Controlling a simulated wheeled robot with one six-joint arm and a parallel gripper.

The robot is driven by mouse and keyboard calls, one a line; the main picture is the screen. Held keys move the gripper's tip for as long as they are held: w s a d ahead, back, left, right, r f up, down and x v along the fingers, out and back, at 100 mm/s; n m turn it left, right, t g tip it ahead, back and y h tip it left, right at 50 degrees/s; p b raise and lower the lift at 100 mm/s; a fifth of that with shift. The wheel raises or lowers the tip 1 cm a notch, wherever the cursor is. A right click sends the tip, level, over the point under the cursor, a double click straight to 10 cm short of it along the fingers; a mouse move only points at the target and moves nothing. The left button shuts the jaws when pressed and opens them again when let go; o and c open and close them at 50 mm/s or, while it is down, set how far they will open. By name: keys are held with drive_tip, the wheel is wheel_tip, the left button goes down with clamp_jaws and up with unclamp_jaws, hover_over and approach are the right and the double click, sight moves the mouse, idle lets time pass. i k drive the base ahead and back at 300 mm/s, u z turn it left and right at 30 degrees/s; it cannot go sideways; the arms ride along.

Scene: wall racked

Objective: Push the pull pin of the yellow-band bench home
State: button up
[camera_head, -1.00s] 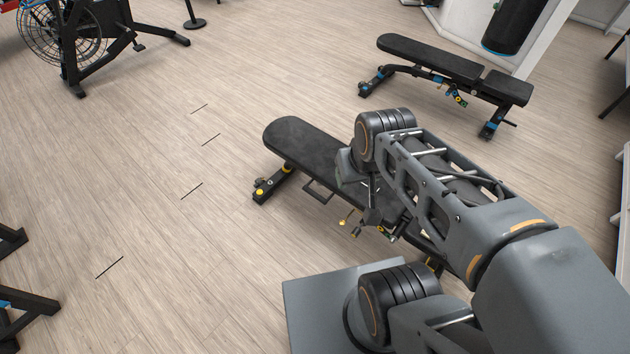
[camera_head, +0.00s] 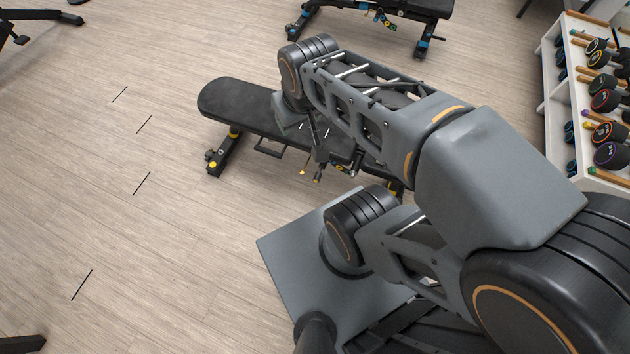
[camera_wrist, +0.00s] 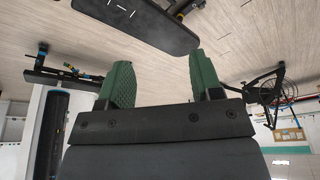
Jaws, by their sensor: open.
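The yellow-band bench (camera_head: 235,101) has a black pad and a dark frame with yellow bands. It stands behind my arm, which hides its right part. Small yellow-tipped parts (camera_head: 303,171) stick out low on its near side. I cannot tell which is the pull pin or how far out it sits. In the wrist view, part of a black pad, likely this bench (camera_wrist: 140,25), shows at the top. My gripper (camera_wrist: 160,78) has green fingers spread apart, with nothing between them. In the head view my arm's end is over the bench, and contact cannot be told.
A second bench with blue bands (camera_head: 405,12) stands farther back. A white rack of dumbbells (camera_head: 590,105) is at the right. Wooden floor (camera_head: 90,190) to the left of the yellow-band bench is open, with short dark lines on it.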

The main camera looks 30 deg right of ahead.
sight(317, 177)
drive_tip(key=u, duration=1.85)
drive_tip(key=k, duration=0.5)
drive_tip(key=z, duration=0.45)
